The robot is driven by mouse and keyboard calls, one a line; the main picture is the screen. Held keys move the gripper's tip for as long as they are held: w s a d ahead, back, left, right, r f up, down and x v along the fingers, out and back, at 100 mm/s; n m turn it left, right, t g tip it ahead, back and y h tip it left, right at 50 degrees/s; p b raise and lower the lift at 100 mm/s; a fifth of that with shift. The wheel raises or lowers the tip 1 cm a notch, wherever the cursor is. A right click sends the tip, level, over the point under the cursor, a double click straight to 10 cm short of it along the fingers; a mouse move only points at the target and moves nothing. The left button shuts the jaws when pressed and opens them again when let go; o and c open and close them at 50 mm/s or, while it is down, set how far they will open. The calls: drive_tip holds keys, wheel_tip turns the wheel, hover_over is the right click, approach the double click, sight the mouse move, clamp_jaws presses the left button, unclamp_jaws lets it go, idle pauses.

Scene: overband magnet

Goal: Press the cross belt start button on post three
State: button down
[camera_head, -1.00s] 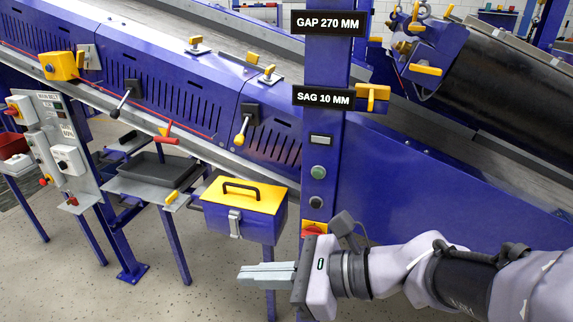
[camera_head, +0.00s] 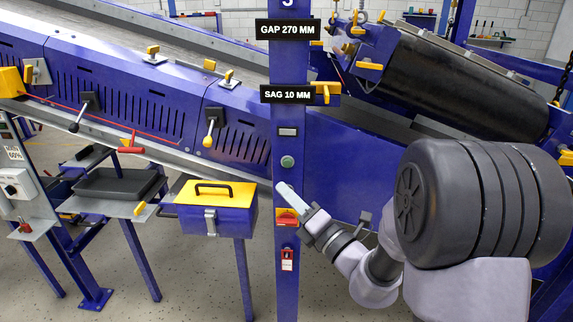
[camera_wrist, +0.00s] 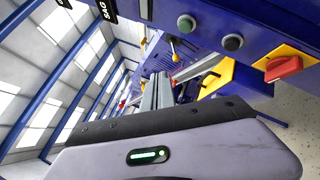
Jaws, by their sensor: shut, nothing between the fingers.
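The blue post (camera_head: 287,115) with a partly cut-off number 3 at its top stands in the middle of the head view. On it are a green button (camera_head: 287,161) below a small grey label plate (camera_head: 288,132), and a red switch on a yellow plate (camera_head: 287,217) lower down. The wrist view shows the green button (camera_wrist: 186,23), a black button (camera_wrist: 232,42) and the red switch (camera_wrist: 283,68). My gripper (camera_head: 283,187) is shut and empty, its tip just below the green button in the picture, covering the black button. Whether it touches the post I cannot tell.
A blue and yellow toolbox (camera_head: 218,215) and a black tray (camera_head: 115,185) stand left of the post. A grey control panel (camera_head: 18,185) is at the left edge. The inclined conveyor's blue guards (camera_head: 120,95) run behind. Signs (camera_head: 288,95) hang on the post.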

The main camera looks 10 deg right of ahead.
sight(287, 163)
drive_tip(key=shift+w+d+p, duration=0.35)
drive_tip(key=shift+w+d, duration=0.05)
drive_tip(key=shift+w, duration=0.9)
drive_tip(key=shift+w+d+p, duration=0.4)
drive_tip(key=shift+w+d, duration=0.05)
drive_tip(key=shift+w, duration=0.8)
drive_tip(key=shift+w+d+p, duration=0.35)
drive_tip(key=shift+w+d, duration=0.05)
drive_tip(key=shift+w, duration=0.9)
drive_tip(key=shift+w, duration=0.1)
drive_tip(key=shift+w+d+p, duration=0.15)
drive_tip(key=shift+w+p, duration=0.15)
